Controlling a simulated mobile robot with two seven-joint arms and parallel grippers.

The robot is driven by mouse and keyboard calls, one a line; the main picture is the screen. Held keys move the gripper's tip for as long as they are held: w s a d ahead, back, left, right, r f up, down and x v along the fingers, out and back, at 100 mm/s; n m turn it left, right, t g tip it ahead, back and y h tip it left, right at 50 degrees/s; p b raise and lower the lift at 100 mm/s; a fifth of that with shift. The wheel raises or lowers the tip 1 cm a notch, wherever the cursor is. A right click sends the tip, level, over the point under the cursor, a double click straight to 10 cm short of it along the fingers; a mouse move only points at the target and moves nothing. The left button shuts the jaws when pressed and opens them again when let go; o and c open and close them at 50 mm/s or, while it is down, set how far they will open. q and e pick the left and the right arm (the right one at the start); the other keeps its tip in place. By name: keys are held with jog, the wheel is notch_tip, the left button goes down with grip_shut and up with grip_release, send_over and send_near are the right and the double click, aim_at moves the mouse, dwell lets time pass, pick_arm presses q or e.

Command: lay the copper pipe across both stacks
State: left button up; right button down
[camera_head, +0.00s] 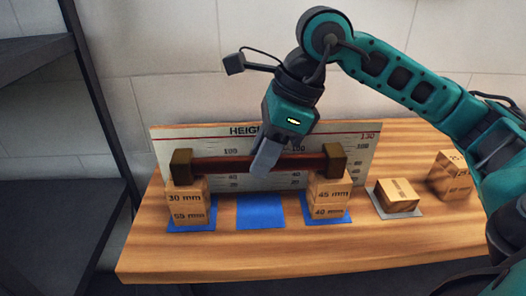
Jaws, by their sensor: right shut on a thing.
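The copper pipe (222,165) is a reddish-brown bar with a dark square block at each end. It lies level, with its ends over both stacks. The left stack (188,206) has a wooden block marked 30 mm on one marked 55 mm. The right stack (328,198) has a 45 mm block on a 40 mm block. The end blocks appear to touch the stack tops, but I cannot tell for sure. My right gripper (267,157) is shut on the pipe near its middle, from above. My left gripper is not in view.
A blue mat (260,212) between the stacks is bare. A low wooden block (397,195) sits on a grey mat at the right, with more wood (449,177) behind it. A height board (366,150) stands behind the pipe. A dark shelf (36,60) is at the left.

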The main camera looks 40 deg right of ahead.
jog(key=c, duration=1.2)
grip_release()
jog(key=o, duration=0.4)
jog(key=shift+o, duration=0.4)
jog(key=o, duration=0.6)
jog(key=shift+s, duration=0.1)
jog(key=shift+w+d+r, duration=0.1)
jog(key=shift+w+r, duration=0.05)
jog(key=shift+w, duration=0.05)
jog(key=shift+c, duration=0.4)
jog(key=shift+r, duration=0.15)
jog(key=shift+r+p, duration=1.05)
jog(key=shift+r, duration=0.15)
